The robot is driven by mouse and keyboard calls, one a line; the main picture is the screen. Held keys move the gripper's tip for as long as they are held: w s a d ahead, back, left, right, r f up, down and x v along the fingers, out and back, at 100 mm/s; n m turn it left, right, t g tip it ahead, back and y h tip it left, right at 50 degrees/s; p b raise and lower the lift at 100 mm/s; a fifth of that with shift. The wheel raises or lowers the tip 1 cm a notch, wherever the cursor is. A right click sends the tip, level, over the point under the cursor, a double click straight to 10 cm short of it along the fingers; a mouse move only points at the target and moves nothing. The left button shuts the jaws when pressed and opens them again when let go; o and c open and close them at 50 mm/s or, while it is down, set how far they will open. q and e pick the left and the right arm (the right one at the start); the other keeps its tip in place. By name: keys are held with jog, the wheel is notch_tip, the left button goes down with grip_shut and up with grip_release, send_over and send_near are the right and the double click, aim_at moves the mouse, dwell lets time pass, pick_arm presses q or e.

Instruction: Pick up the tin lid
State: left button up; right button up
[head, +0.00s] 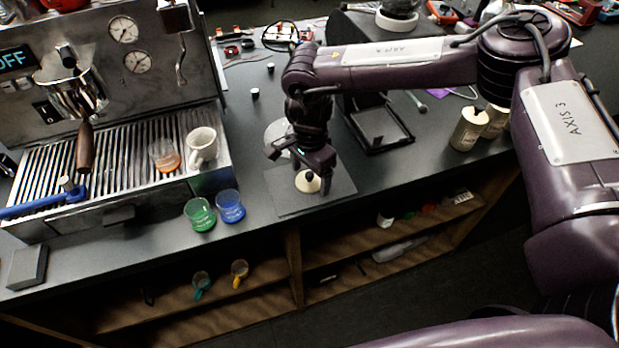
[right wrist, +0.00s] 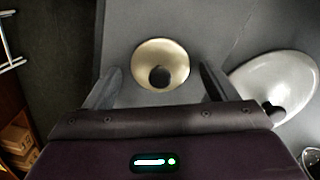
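The tin lid (head: 307,184) is a small cream-gold disc with a dark knob, lying on a dark square mat (head: 285,203) near the counter's front edge. My right gripper (head: 301,172) is over it, pointing down. In the right wrist view the lid (right wrist: 177,52) lies between and slightly beyond the open fingers of the right gripper (right wrist: 160,80), with a gap on both sides. Nothing is held. In the head view the gripper partly covers the mat and the lid's surroundings. My left gripper is not in view.
A pale round disc with a dark knob (right wrist: 285,78) lies close beside the mat. Green (head: 200,215) and blue (head: 230,207) glasses stand left of the mat. The espresso machine (head: 110,120) fills the left. Tins (head: 467,130) and a black tray (head: 382,132) are to the right.

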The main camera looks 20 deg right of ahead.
jog(key=c, duration=0.5)
jog(key=shift+c, duration=1.2)
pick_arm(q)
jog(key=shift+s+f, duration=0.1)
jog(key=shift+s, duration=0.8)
pick_arm(e)
jog(key=shift+c, duration=0.7)
jog(key=shift+r, duration=0.1)
